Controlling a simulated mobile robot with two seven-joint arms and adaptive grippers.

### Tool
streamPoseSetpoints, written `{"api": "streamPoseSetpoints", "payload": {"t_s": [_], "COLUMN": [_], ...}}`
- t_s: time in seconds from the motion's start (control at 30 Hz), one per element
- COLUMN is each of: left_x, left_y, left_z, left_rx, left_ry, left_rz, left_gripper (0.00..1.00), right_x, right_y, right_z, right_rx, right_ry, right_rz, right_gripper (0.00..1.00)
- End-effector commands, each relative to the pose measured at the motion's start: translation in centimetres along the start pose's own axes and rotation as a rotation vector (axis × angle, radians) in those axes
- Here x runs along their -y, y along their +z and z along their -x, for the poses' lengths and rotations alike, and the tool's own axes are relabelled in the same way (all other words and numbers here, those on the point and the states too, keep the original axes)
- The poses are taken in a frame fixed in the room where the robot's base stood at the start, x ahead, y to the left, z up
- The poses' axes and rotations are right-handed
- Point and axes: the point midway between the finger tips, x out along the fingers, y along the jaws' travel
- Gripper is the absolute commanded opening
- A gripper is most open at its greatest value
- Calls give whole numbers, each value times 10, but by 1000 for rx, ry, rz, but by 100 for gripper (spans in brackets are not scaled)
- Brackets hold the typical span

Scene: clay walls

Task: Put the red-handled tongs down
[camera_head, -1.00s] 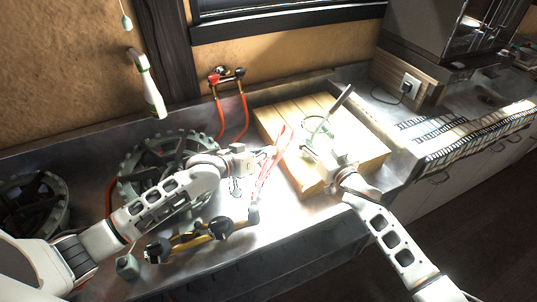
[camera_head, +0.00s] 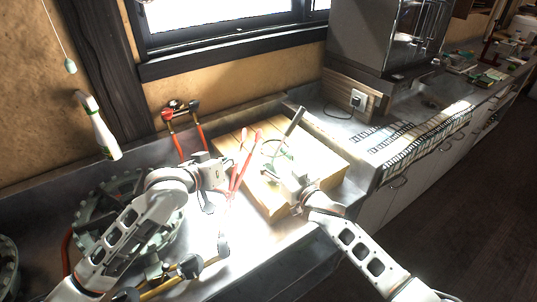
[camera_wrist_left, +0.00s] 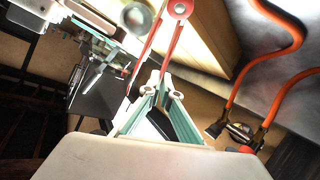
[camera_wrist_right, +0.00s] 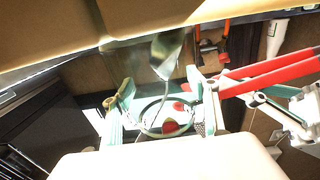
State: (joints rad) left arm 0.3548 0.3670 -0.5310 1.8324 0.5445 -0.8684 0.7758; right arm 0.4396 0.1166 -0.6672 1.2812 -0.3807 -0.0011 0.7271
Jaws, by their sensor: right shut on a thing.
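The red-handled tongs (camera_head: 246,158) stand out at a slant by the wooden board's left edge in the head view. My left gripper (camera_head: 228,172) is at their red handles, and in the left wrist view its fingertips (camera_wrist_left: 162,92) close in around one red leg (camera_wrist_left: 168,55). The tongs also show in the right wrist view (camera_wrist_right: 270,75). My right gripper (camera_head: 292,182) is over the board, shut on a clear, round-rimmed thing (camera_wrist_right: 163,118). A dark-handled utensil (camera_head: 294,121) slants up beside it.
The wooden board (camera_head: 318,158) lies on the bright metal counter (camera_head: 275,243). Dark toothed wheels (camera_head: 95,200) and yellow-and-black tools (camera_head: 187,268) are at left. A boxy appliance (camera_head: 370,45) stands at back right. Bare counter lies in front of the board.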

Motion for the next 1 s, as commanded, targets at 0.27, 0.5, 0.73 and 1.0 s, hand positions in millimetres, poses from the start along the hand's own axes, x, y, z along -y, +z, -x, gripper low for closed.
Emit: {"api": "streamPoseSetpoints", "payload": {"t_s": [0.27, 0.5, 0.73, 1.0], "left_x": [-13, 3, 15, 30], "left_y": [11, 27, 36, 74], "left_z": [7, 28, 40, 26], "left_rx": [-68, -132, -165, -167], "left_ry": [-193, -381, -466, -476], "left_rz": [94, 166, 193, 190], "left_gripper": [0, 0, 0, 0], "right_x": [0, 0, 0, 0], "right_y": [8, 8, 8, 8], "right_z": [2, 2, 2, 2], "right_rx": [13, 13, 13, 13], "right_ry": [2, 3, 3, 3], "right_rz": [5, 5, 5, 5], "right_gripper": [26, 26, 26, 26]}}
